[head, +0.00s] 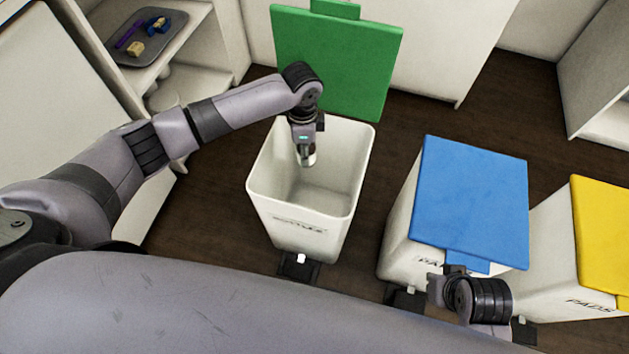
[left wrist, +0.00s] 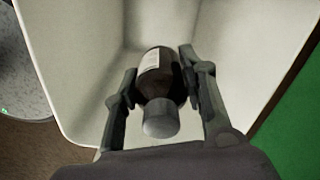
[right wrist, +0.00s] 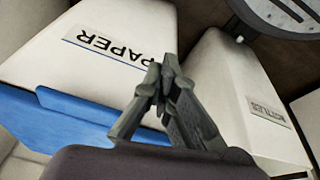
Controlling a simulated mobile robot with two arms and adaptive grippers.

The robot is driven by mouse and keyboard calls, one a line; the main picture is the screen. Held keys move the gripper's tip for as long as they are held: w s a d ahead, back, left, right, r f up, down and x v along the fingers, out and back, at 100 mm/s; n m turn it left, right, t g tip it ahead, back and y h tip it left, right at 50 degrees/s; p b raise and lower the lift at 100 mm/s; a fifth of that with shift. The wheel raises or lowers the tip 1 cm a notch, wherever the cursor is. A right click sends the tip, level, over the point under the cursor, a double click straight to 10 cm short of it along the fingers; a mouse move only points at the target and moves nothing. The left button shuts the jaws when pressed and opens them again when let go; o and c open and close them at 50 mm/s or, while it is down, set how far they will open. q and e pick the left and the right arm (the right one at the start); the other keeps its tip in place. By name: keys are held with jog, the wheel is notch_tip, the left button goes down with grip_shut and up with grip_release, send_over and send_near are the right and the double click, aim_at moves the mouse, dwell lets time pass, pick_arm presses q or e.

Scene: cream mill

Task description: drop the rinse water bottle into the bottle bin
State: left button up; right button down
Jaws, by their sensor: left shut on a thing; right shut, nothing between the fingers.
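The bottle bin is a white open-topped bin (head: 286,236) with its green lid (head: 335,55) raised behind it. The bottles label also shows on the bin in the right wrist view (right wrist: 268,113). My left gripper (head: 306,154) points down over the bin's mouth. In the left wrist view it is shut on the rinse water bottle (left wrist: 154,64), a dark bottle with a pale label and a grey cap. The bin's pale inner walls surround the bottle there. In the head view the gripper mostly hides the bottle. My right gripper (right wrist: 160,88) is shut and empty near the paper bin.
The paper bin (head: 398,235) with a shut blue lid (head: 470,195) stands to the right, and a yellow-lidded bin (head: 603,235) beyond it. A shelf at upper left holds a grey tray (head: 165,50) with small items. Dark floor separates the bins.

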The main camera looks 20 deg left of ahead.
pick_arm(q)
jog(key=shift+f, duration=0.25)
pick_arm(e)
jog(key=shift+v, duration=1.1)
jog(key=shift+w, duration=0.1)
pick_arm(q)
jog(key=o, duration=1.2)
jog(key=shift+o, duration=0.2)
notch_tip(320, 180, up, 12)
